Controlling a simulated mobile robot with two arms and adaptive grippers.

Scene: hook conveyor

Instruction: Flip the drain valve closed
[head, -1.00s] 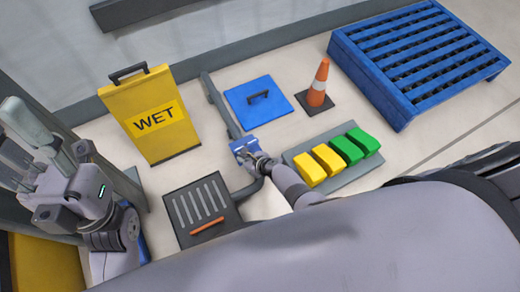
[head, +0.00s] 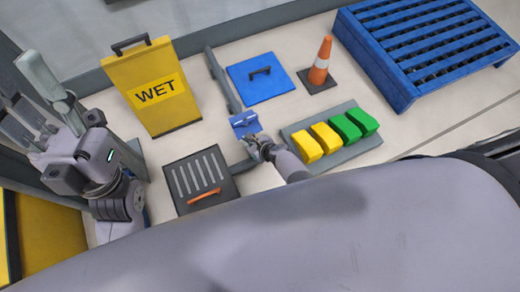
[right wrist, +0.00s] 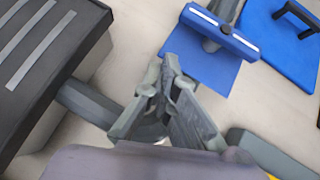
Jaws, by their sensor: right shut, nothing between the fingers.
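The drain valve (head: 244,123) is blue and sits on a grey pipe beside the drain. In the right wrist view its blue bar with a pale strip (right wrist: 235,39) lies across the pipe, above a flat blue plate (right wrist: 203,68). My right gripper (head: 254,142) is shut and empty, just on the near side of the valve. In the right wrist view its fingertips (right wrist: 168,66) are close together by the plate's near edge; I cannot tell whether they touch it. My left gripper (head: 22,92) is open and empty at the far left, away from the valve.
A dark drain grate (head: 200,178) with an orange bar lies left of the valve. A yellow WET sign (head: 152,90), blue hatch (head: 260,88), orange cone (head: 320,62) and blue pallet (head: 420,50) stand behind. A grey tray (head: 345,153) holds yellow and green blocks at right.

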